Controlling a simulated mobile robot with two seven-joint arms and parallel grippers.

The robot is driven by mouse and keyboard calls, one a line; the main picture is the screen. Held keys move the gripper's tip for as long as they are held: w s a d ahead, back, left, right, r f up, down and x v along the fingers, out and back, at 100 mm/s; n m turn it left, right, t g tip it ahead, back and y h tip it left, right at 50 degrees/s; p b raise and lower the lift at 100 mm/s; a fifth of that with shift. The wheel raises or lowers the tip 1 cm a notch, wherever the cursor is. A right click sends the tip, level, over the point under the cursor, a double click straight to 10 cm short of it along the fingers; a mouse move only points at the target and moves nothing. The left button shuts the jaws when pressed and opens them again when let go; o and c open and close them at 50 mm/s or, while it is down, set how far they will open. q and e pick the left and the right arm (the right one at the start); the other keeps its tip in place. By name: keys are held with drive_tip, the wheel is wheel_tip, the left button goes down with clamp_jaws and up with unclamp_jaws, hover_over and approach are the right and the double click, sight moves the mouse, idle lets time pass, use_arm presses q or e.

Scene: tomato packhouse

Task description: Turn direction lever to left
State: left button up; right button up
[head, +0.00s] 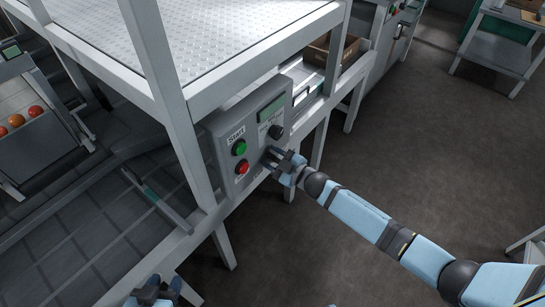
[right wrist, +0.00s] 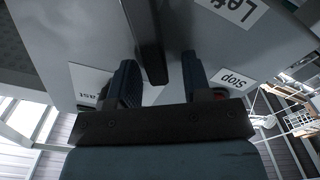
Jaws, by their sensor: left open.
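The grey control panel (head: 248,130) is fixed to the machine frame. Its direction lever is a dark bar (right wrist: 148,38) in the right wrist view, near a "Left" label (right wrist: 236,8). In the head view my right gripper hides it. My right gripper (head: 275,158) is at the panel's lower right, beside the red button. In the right wrist view its fingers (right wrist: 160,82) stand open on either side of the lever, closer on the left, with a gap on the right; contact is unclear. My left gripper (head: 152,290) is open at the bottom edge, away from the panel.
The panel also has a green Start button (head: 239,147), a red Stop button (head: 242,167), a black knob (head: 276,131) and a display (head: 271,108). Frame posts (head: 178,90) stand left of it. Tomatoes (head: 17,120) are at far left. The floor (head: 400,130) to the right is clear.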

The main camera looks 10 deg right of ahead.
use_arm(q)
drive_tip(key=shift+r+p, duration=0.25)
drive_tip(key=shift+p, duration=0.45)
use_arm(e)
drive_tip(key=v, duration=1.3)
drive_tip(key=shift+s+d, duration=0.25)
drive_tip(key=shift+s, duration=0.05)
